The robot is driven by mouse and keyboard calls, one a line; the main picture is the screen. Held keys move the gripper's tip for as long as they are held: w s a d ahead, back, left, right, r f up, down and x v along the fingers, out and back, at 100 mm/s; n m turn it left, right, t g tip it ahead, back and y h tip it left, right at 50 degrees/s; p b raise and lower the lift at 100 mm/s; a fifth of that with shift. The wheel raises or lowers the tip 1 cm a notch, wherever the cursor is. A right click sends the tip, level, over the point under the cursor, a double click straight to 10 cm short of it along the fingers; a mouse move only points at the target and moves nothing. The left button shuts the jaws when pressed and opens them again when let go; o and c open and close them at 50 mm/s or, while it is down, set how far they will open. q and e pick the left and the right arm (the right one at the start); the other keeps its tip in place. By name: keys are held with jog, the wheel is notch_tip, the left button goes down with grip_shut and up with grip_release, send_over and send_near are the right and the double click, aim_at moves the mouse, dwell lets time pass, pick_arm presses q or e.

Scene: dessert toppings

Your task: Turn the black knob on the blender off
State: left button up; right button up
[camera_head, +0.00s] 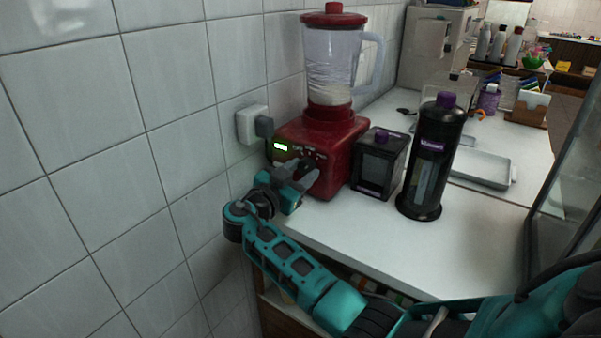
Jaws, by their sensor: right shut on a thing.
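The red blender (328,130) stands on the white counter against the tiled wall. Its clear jar (330,60) has a red lid and some pale content at the bottom. The black knob (307,172) is on the front, largely hidden by my right gripper (304,178). That gripper reaches the base's front, with its fingers shut around the knob. Which way the knob points cannot be made out. My left gripper is out of view.
A black box (379,163) and a tall black bottle with a purple cap (432,158) stand just right of the blender. A wall socket with a plug (253,125) is to its left. A grey tray (480,166) lies farther right. The front counter (370,240) is clear.

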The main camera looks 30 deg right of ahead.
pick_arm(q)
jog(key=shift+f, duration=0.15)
pick_arm(e)
jog(key=shift+f, duration=0.1)
jog(key=shift+n+b, duration=0.55)
jog(key=shift+n, duration=0.55)
jog(key=n, duration=0.2)
jog(key=shift+s+n, duration=0.1)
jog(key=shift+n, duration=0.2)
jog(key=n, duration=0.2)
jog(key=shift+n, duration=0.4)
jog(key=n, duration=0.4)
jog(key=shift+r+p, duration=0.2)
jog(key=shift+p, duration=0.2)
jog(key=shift+n+p, duration=0.3)
jog(key=shift+n, duration=1.3)
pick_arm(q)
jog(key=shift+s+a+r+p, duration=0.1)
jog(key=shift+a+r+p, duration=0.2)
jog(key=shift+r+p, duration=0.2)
pick_arm(e)
jog(key=shift+n, duration=0.5)
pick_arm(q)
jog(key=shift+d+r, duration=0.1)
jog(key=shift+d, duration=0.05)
pick_arm(e)
jog(key=shift+f, duration=0.1)
